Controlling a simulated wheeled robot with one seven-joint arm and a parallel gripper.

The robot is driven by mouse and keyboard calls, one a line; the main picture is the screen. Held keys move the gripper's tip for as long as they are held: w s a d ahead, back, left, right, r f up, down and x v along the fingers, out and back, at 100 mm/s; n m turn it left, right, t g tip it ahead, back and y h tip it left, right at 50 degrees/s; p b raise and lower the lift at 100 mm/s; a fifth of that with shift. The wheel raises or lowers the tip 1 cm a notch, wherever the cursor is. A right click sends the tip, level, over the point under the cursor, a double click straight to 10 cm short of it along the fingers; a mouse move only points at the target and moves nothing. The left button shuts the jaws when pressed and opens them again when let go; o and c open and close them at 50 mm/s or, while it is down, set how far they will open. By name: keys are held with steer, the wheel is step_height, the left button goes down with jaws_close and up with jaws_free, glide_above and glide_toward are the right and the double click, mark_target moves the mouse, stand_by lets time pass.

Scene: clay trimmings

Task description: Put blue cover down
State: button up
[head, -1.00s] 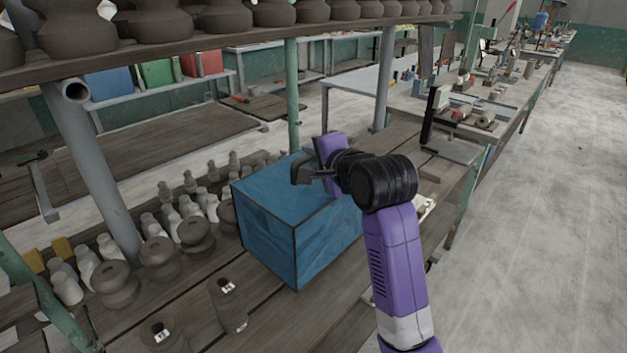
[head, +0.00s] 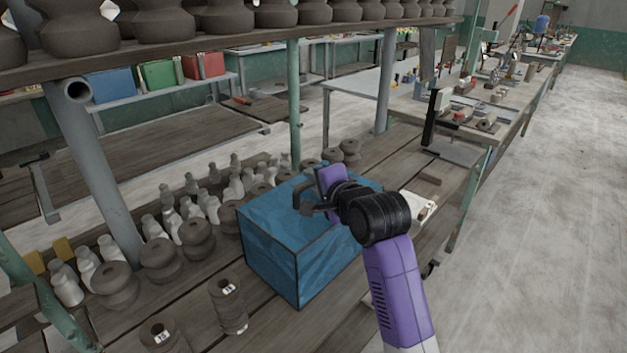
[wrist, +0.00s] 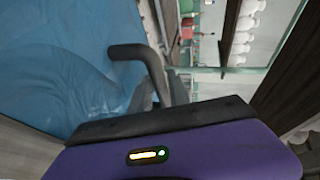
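The blue cover (head: 270,250) is a box-shaped, upright cover with dark edges, over the wooden table (head: 190,290). The grip point itself is partly hidden by the fingers and wrist. I cannot tell whether the cover's lower edge touches the table.
Several white bottles (head: 195,205) and dark clay pots (head: 160,260) stand close on the cover's left. Dark spools (head: 228,305) stand in front. A white object (head: 418,207) lies to the right. A loaded shelf (head: 230,38) and green post (head: 294,105) are above and behind.

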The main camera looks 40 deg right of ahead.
steer(key=shift+o, duration=1.1)
steer(key=shift+r, duration=0.15)
steer(key=v, duration=1.2)
